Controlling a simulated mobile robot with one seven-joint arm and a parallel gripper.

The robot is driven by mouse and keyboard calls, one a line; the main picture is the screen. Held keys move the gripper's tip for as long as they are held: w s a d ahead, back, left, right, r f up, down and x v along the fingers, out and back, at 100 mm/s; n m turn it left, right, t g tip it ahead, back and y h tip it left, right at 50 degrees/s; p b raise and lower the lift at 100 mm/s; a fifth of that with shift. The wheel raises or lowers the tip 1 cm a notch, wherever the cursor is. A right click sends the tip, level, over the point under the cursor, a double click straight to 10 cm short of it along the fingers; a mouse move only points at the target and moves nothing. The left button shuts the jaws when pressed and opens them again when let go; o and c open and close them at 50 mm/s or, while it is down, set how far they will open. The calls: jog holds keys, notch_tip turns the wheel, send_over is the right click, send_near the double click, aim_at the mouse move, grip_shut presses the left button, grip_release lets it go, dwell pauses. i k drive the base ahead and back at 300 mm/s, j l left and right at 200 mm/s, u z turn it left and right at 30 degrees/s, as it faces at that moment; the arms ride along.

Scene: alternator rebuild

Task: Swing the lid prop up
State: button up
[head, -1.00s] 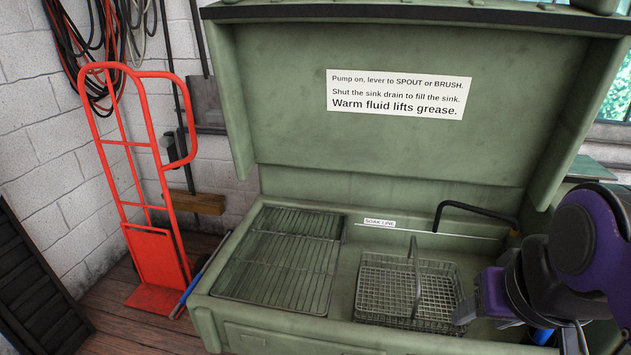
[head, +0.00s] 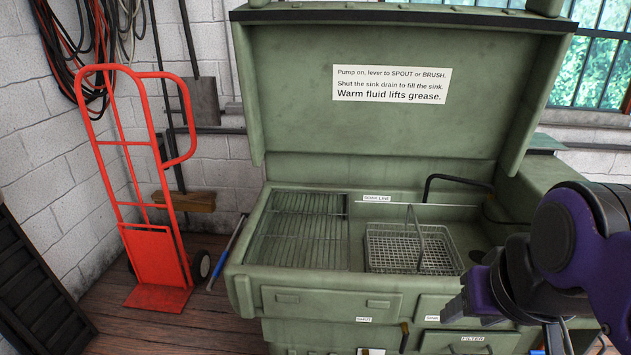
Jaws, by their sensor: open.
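The green parts washer's lid (head: 300,120) stands raised, with a white instruction sign on its inner face. A thin rod with a blue grip (head: 221,262) slants along the washer's left end; it may be the lid prop, but I cannot tell how it is fixed. My gripper (head: 455,303) is at the lower right, in front of the washer, away from both rods. It is open with nothing visible in it, and its fingers are partly hidden by its own body.
The sink holds a wire basket (head: 409,249) and a slatted rack (head: 298,231). A black bent spout (head: 457,178) rises at the back. A red hand truck (head: 157,265) stands left of the washer, with a narrow strip of wooden floor (head: 215,310) between them.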

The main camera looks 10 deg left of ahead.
aim_at(220, 266)
jog(key=k+j+z, duration=0.1)
jog(key=j, duration=0.25)
jog(key=k+j+z, duration=0.1)
jog(key=j, duration=0.3)
jog(key=k+j+z, duration=0.1)
jog(key=j, duration=0.3)
jog(key=k+j, duration=0.1)
jog(key=j, duration=0.3)
jog(key=j+z, duration=0.25)
jog(key=j, duration=0.55)
jog(key=i+j+z, duration=0.1)
jog(key=j, duration=0.3)
jog(key=i+j+z, duration=0.1)
jog(key=j, duration=0.35)
jog(key=i+j, duration=0.25)
jog(key=i+j+z, duration=0.15)
jog(key=j, duration=0.35)
jog(key=i+j+z, duration=0.15)
jog(key=j, duration=0.15)
jog(key=i+j+z, duration=0.15)
jog(key=j, duration=0.2)
jog(key=j+z, duration=0.7)
